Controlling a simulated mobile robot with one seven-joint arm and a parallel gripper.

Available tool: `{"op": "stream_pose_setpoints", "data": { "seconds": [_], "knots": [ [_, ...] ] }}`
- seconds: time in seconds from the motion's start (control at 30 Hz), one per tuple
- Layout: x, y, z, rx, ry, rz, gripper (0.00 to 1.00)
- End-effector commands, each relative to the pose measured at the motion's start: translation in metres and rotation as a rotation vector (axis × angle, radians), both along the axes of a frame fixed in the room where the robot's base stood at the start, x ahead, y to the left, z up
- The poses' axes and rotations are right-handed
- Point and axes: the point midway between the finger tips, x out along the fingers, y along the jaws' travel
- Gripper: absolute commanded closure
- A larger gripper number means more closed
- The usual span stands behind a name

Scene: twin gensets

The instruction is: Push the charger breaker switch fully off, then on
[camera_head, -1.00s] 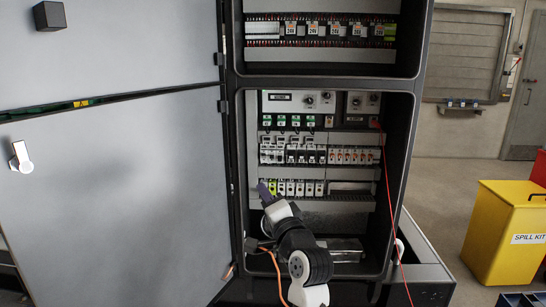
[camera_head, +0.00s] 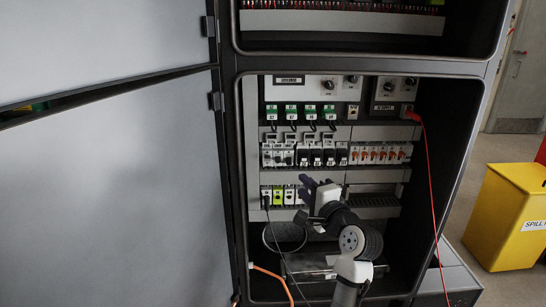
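The open electrical cabinet shows a middle row of breakers (camera_head: 308,156) with dark switches and a set of orange-lever breakers (camera_head: 378,154) to their right. A lower row of modules (camera_head: 283,196), one of them yellow-green, sits on the left below. I cannot tell which switch is the charger breaker; the labels are too small to read. My gripper (camera_head: 309,188) is in front of the right part of the lower row and hides some of it. Its dark fingers point up and left, below the middle row. Whether they are open or touching anything is unclear.
The cabinet door (camera_head: 110,190) stands open at the left. A red cable (camera_head: 430,180) hangs down the right side of the compartment, and an orange cable (camera_head: 270,272) lies at lower left. A yellow spill kit bin (camera_head: 505,220) stands on the floor at right.

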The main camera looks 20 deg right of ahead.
Motion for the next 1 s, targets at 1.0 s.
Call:
{"op": "stream_pose_setpoints", "data": {
  "seconds": [1.0],
  "knots": [
    [0.137, 0.016, 0.000, 0.000, 0.000, 0.000, 0.70]
  ]
}}
